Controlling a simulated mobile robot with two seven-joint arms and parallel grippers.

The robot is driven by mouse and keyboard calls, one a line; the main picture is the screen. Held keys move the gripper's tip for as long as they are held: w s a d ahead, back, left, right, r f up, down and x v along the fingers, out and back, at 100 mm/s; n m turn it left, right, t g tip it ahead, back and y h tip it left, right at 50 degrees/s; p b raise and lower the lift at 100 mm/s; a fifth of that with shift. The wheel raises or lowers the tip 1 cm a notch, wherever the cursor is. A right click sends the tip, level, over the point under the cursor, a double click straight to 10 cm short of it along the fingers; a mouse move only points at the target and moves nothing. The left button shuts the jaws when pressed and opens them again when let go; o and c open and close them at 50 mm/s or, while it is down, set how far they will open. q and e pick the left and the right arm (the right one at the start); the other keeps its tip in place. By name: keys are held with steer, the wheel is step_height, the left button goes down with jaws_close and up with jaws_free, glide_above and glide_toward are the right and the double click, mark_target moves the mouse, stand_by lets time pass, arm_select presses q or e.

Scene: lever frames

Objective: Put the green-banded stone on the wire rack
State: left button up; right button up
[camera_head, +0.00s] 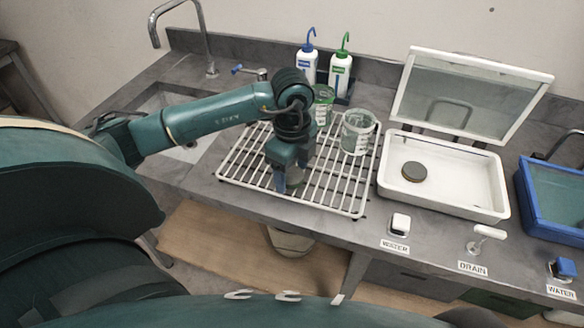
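The wire rack (238,172) is a white grid lying on the grey counter in the middle. My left gripper (292,183) points down over the front middle of the rack, with its fingertips low, close to the bars. Something greyish shows between its blue fingers, but it is too small and covered to tell whether it is held. No green band is clearly visible on any stone. A dark grey round disc (413,172) lies in the white basin to the right; I cannot tell whether it is a stone. My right gripper is not in view.
A clear beaker (357,132) and a green-marked glass (323,104) stand at the back of the rack. Two wash bottles (341,72) stand behind. The white basin (447,205) has its lid raised; levers line the front. A blue-framed tank (558,195) is at far right.

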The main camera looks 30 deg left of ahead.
mark_target(292, 175)
arm_select(q)
steer(key=shift+o, duration=0.6)
steer(key=shift+r, duration=0.1)
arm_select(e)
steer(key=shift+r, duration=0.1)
arm_select(q)
steer(key=shift+r, duration=0.25)
step_height(292, 175, up, 12)
steer(key=shift+f, duration=0.15)
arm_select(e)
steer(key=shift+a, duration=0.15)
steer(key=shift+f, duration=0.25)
